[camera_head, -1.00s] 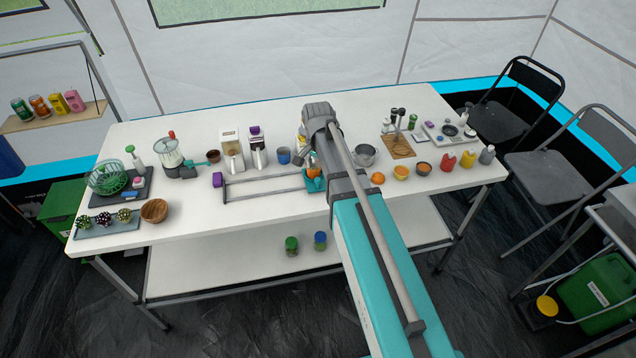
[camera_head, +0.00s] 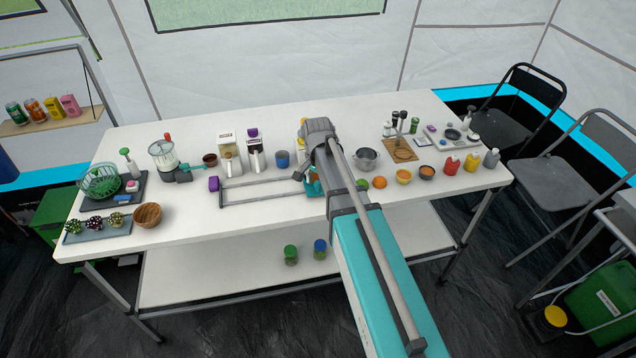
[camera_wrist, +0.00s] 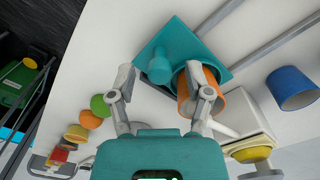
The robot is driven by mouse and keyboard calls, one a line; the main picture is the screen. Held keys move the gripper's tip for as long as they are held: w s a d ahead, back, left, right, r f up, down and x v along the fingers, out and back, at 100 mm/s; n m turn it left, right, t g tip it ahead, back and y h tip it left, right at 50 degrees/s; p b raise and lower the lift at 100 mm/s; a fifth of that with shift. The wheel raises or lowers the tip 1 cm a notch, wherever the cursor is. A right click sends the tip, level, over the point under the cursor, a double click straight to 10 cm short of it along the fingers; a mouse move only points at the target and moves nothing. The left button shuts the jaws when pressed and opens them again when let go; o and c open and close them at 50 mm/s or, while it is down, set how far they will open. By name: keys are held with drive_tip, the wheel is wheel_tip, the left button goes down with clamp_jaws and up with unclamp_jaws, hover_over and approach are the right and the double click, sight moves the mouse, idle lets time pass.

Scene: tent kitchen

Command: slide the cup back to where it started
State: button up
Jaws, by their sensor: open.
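An orange cup (camera_wrist: 212,88) sits in a teal carriage (camera_wrist: 183,44) with a ring and an upright round knob (camera_wrist: 160,66), in the wrist view. In the head view the carriage (camera_head: 313,188) is at the right end of two grey rails (camera_head: 262,190), and my arm hides most of it and the cup. My gripper (camera_wrist: 164,84) is open, its fingers apart on either side of the knob in the picture. The right finger overlaps the cup in the picture; I cannot tell whether it touches. Nothing is seen held.
A blue cup (camera_head: 282,159) stands behind the rails, with a white dispenser (camera_head: 229,156) farther left. Green (camera_head: 363,184) and orange (camera_head: 379,182) round things lie right of my arm.

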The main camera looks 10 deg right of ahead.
clamp_jaws()
idle(0.5)
